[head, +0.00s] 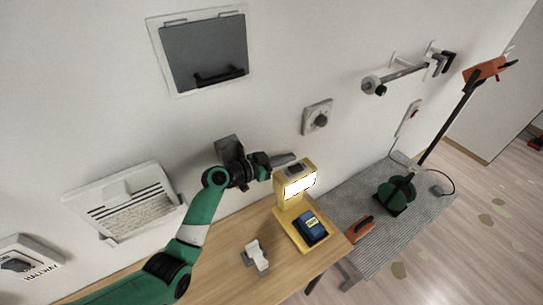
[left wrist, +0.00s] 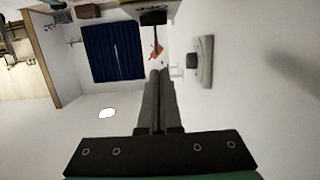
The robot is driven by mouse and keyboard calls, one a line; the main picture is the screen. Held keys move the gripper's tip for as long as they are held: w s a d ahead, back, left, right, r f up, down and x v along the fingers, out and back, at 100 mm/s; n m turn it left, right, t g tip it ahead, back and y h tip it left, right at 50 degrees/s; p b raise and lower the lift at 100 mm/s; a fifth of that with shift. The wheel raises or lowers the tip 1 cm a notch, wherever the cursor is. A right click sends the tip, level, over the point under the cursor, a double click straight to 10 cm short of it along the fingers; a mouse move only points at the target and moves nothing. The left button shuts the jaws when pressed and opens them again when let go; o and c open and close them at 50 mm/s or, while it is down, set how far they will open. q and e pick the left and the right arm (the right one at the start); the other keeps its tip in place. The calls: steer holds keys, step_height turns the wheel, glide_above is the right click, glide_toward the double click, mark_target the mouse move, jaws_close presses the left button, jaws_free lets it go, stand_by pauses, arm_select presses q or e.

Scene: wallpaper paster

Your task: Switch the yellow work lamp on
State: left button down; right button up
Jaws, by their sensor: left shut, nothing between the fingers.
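The yellow work lamp (head: 284,205) stands on the wooden table in the head view. Its lit panel (head: 299,185) glows bright white, and a grey part (head: 295,170) sits on top of its head. A dark blue box (head: 311,228) sits on its base. My left gripper (head: 294,157) is shut and empty, just above and left of the lamp's head; I cannot tell whether it touches. Its closed fingers also show in the left wrist view (left wrist: 159,75), where the lamp is not seen. My right gripper is not in view.
A dial (head: 318,118) is on the wall right of the gripper. A small white object (head: 256,256) stands on the wooden table (head: 220,262). An orange-handled tool (head: 359,229) lies right of the lamp.

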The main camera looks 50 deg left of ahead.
arm_select(q)
steer(key=d+r+p+v, duration=0.1)
steer(key=p+v, duration=0.3)
steer(key=v, duration=0.2)
steer(key=shift+a, duration=0.5)
